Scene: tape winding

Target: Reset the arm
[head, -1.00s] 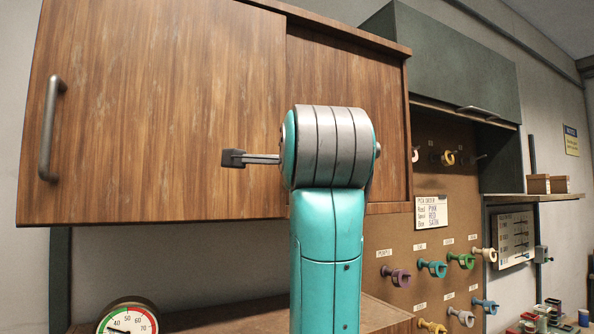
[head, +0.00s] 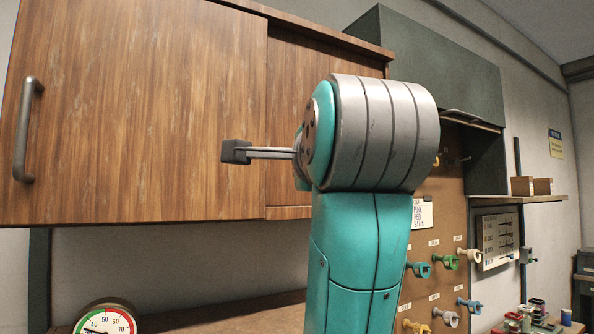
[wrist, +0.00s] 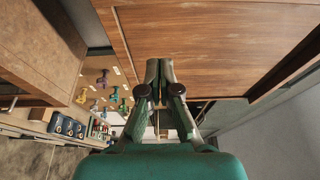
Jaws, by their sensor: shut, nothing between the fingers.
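My arm stands in front of the wooden wall cabinet in the head view, with a teal upright link and a large grey ribbed joint at its top. My gripper (wrist: 159,72) shows in the wrist view; its two green fingers are together at the tips, with nothing between them. Its fingers are not clearly visible in the head view. In the wrist view the fingers overlap the picture of the wooden cabinet (wrist: 215,45); I cannot tell how far apart they are.
The wooden cabinet (head: 130,120) has a metal handle (head: 27,128). A dark green cabinet (head: 430,65) adjoins it. A brown pegboard (head: 446,205) holds several coloured spools. A dial gauge (head: 105,318) stands low at left.

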